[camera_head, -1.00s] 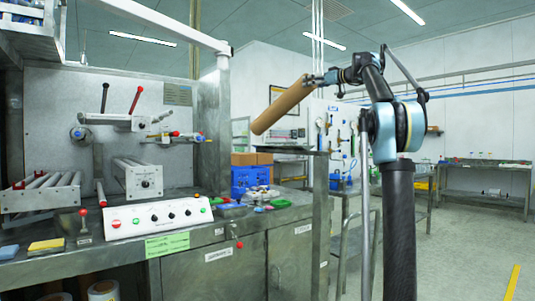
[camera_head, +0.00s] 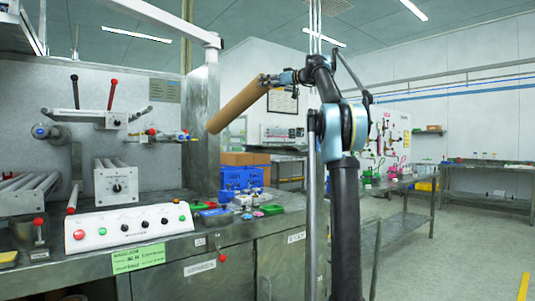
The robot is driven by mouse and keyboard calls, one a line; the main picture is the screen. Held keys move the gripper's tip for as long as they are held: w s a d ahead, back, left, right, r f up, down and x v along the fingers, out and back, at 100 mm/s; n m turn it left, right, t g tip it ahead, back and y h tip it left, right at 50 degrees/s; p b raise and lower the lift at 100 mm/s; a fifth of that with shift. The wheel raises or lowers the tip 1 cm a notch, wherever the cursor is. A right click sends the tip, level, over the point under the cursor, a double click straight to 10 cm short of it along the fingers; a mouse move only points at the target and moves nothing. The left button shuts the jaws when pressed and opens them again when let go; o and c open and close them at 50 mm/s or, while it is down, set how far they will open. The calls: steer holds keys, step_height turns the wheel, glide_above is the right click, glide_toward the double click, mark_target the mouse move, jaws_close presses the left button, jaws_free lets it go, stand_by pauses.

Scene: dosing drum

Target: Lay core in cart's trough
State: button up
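The core (camera_head: 238,105) is a long brown cardboard tube, held tilted in the air, its lower end toward the left. My gripper (camera_head: 268,82) is closed around its upper right end; the fingers are small in the view. The core hangs in front of the grey machine's right post, above the bench and touching nothing else that I can see. No cart or trough can be made out in this view.
A steel bench carries a white control box (camera_head: 130,227) with coloured buttons and a grey roller unit (camera_head: 116,182). Blue crates (camera_head: 240,178) and cardboard boxes (camera_head: 245,158) stand behind. A side table (camera_head: 400,183) stands at right; open floor lies beyond it.

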stand_by(0.3)
steer(key=d+r+m+t+h, duration=0.2)
steer(key=d+m+t+h, duration=0.1)
steer(key=d, duration=1.3)
step_height(320, 180, down, 10)
steer(key=shift+s+d+r, duration=0.2)
steer(key=shift+s+d, duration=0.1)
steer(key=shift+s, duration=0.05)
steer(key=o, duration=2)
steer(key=shift+f, duration=0.1)
steer(key=shift+o, duration=0.2)
steer(key=v, duration=1.2)
steer(key=shift+s+a, duration=0.1)
